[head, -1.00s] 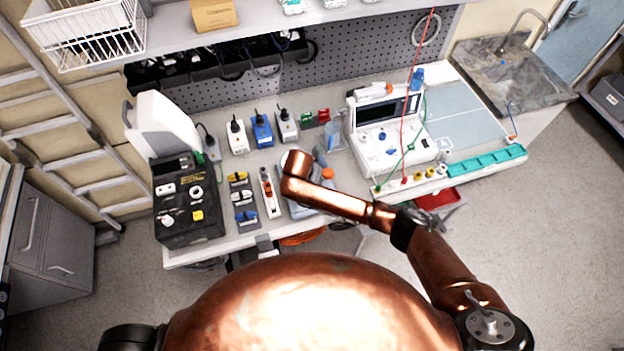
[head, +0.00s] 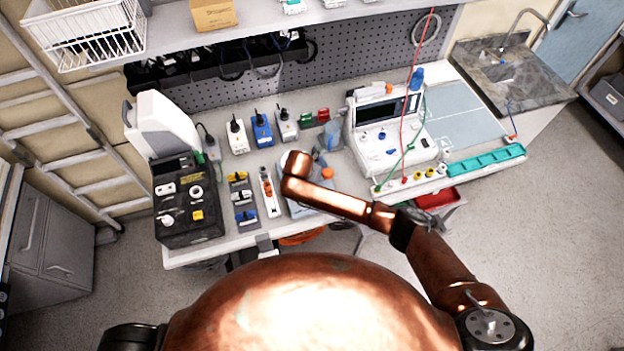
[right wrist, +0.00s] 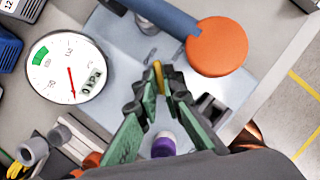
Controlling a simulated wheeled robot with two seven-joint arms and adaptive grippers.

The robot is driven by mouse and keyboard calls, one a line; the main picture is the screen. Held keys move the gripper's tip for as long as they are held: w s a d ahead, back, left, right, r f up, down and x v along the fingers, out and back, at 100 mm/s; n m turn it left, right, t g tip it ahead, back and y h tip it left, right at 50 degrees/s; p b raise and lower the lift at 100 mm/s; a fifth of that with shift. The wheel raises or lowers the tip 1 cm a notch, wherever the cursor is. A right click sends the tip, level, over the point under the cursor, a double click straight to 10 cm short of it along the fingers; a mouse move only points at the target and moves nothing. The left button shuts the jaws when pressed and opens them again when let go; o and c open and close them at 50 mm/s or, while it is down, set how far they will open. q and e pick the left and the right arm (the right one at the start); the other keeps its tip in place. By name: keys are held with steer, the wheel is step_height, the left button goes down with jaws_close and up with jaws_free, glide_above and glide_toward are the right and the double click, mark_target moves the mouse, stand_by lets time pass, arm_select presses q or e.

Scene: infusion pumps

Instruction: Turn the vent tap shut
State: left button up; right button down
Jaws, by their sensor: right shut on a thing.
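In the right wrist view my right gripper (right wrist: 159,80), with green-sided fingers, is shut on a small yellow tap handle (right wrist: 160,77). The handle is thin and mostly covered by the fingertips, so its angle is hard to read. It stands over a grey-blue device base (right wrist: 118,38). A round dial gauge (right wrist: 68,68) with a red needle and a green band lies to the left. A large orange knob (right wrist: 217,46) on a blue bar is at upper right. In the head view my copper right arm hides the gripper and handle. My left gripper is not in view.
A purple-topped part (right wrist: 163,145) sits between the fingers' bases. In the head view a black test box (head: 188,212) and small pumps (head: 262,130) stand left on the bench, a white analyser (head: 385,125) to the right, close to my arm. A teal tray (head: 485,160) lies further right.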

steer(key=shift+a+r+m+h+p, duration=0.15)
steer(key=shift+m+h+p, duration=0.15)
steer(key=shift+m+p, duration=0.55)
steer(key=m+g, duration=0.1)
steer(key=m, duration=0.1)
steer(key=shift+w+m+h+p, duration=0.1)
steer(key=shift+m+h+p, duration=0.25)
steer(key=shift+h+p, duration=0.05)
steer(key=m, duration=0.2)
steer(key=shift+w+a+m+g+h, duration=0.1)
steer(key=shift+m+g+h, duration=0.2)
steer(key=shift+w+m+g+h+b, duration=0.1)
steer(key=shift+m+g+h+b, duration=0.35)
steer(key=shift+m, duration=0.95)
steer(key=c, duration=2.1)
jaws_free()
